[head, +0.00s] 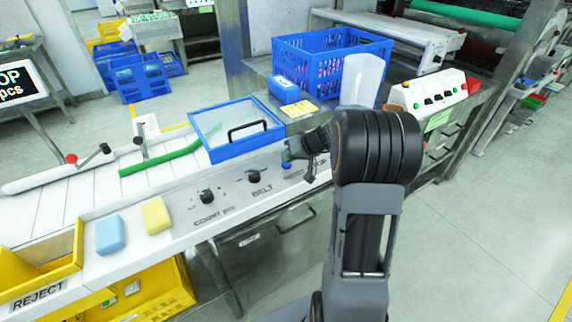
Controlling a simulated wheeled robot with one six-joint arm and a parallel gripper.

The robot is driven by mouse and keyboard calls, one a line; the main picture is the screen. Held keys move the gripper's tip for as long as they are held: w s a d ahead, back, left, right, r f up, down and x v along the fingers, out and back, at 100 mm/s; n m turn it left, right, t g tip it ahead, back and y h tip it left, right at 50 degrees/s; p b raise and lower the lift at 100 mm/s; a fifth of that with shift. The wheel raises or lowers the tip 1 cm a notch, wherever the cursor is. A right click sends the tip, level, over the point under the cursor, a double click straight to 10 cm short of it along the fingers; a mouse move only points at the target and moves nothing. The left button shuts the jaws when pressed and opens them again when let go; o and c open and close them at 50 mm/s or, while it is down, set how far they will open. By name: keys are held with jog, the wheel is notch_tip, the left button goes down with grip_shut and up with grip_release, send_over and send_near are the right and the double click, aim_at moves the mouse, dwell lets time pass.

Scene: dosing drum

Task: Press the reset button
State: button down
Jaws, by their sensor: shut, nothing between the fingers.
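The front control panel (230,197) carries a black knob (207,196) labelled COUNT and another black knob (253,176) labelled BELT. To the right of BELT, a small blue button (286,166) shows just below my gripper, perhaps the reset button; its label is not readable. My gripper (291,154) is shut and empty, pointing left and down at the panel's right part. Its fingertips appear over or very near the blue button; I cannot tell whether they touch it. My gripper and arm hide the right end of the panel.
A blue-framed clear lid (238,148) with a black handle stands behind the panel. A blue crate (318,75), a white control box (428,97) with several buttons and a yellow reject bin (40,270) are around. Blue and yellow blocks lie at left. Floor at right is clear.

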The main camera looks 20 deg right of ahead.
jog(key=shift+f, duration=0.2)
jog(key=shift+r, duration=0.15)
dwell(0.4)
jog(key=shift+r, duration=0.75)
jog(key=shift+r, duration=0.1)
jog(key=shift+r+p, duration=1.3)
jog(key=shift+r, duration=1.15)
